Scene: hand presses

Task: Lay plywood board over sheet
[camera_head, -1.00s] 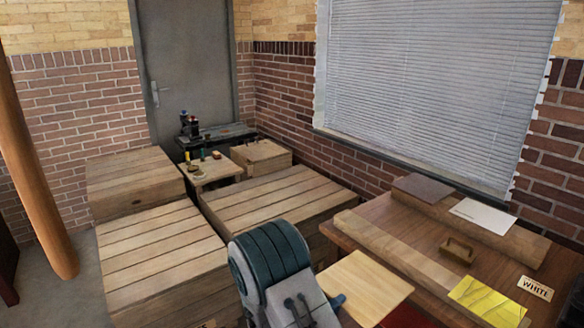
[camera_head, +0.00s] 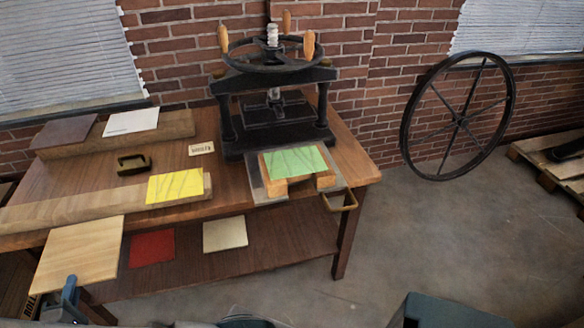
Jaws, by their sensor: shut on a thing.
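The plywood board (camera_head: 82,255) is a pale, flat, square panel at the lower left. My gripper (camera_head: 71,289) is shut on its near edge and holds it out in front of the table's left part. A green sheet (camera_head: 295,161) with darker streaks lies on wooden pieces (camera_head: 325,179) on the pulled-out metal bed (camera_head: 258,184) of the black hand press. A yellow sheet (camera_head: 176,186) with similar streaks lies on a long wooden beam at the table's front. The board is well left of the green sheet and covers neither sheet.
The black press (camera_head: 275,128) with its handwheel stands on the wooden table (camera_head: 232,190). The bed's handle (camera_head: 343,203) juts past the front edge. A dark clamp-like piece (camera_head: 133,164) and a small sign (camera_head: 201,149) lie behind the beam (camera_head: 70,209). Red (camera_head: 152,248) and cream (camera_head: 225,234) squares lie on the lower shelf.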

